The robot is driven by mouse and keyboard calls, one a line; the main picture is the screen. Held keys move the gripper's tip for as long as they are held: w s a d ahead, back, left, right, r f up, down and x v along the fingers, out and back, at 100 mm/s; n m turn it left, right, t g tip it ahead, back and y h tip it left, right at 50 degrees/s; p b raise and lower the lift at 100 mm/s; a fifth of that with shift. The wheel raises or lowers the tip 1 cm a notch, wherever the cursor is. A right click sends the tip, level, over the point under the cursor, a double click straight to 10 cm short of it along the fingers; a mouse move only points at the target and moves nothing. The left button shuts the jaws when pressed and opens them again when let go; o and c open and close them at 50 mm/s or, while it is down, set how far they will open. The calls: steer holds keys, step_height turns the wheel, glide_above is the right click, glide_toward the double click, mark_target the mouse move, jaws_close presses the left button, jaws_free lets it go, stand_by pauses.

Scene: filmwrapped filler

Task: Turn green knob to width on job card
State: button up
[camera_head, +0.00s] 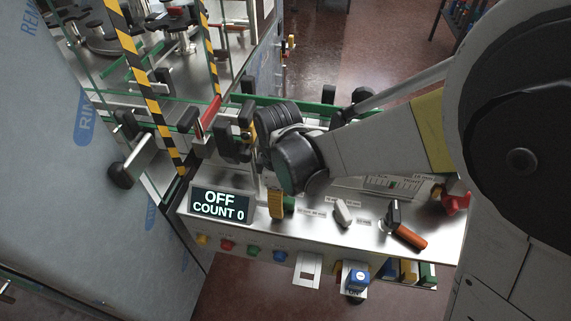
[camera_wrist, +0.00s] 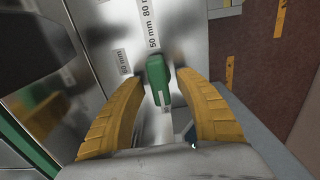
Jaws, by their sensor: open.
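The green knob (camera_wrist: 160,84) sits upright on the steel panel in the wrist view, its bar running nearly up and down the picture. My gripper (camera_wrist: 158,76) is open, with one yellow finger on each side of the knob; I cannot tell whether either touches it. Labels near the knob include a 50 mm label (camera_wrist: 153,36) and a 60 mm label (camera_wrist: 122,62). In the head view the green knob (camera_head: 289,204) is partly hidden behind a yellow finger of my gripper (camera_head: 277,204). I cannot make out a readable job card.
A display (camera_head: 221,204) reads OFF, COUNT 0. A grey-white knob (camera_head: 343,213) and an orange-handled lever (camera_head: 408,236) stand to the right on the panel. Several coloured buttons line its front face, with a blue block (camera_head: 357,279) below. A glass guard with striped posts (camera_head: 150,90) stands left.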

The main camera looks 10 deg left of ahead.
steer(key=shift+c, duration=0.2)
jaws_close()
steer(key=shift+m, duration=0.4)
steer(key=m, duration=0.5)
steer(key=shift+w+d+m, duration=0.1)
steer(key=shift+w+m, duration=0.05)
steer(key=shift+m, duration=0.15)
steer(key=m, duration=0.5)
steer(key=shift+w+d+b, duration=0.1)
steer(key=shift+b, duration=0.25)
steer(key=shift+m, duration=0.4)
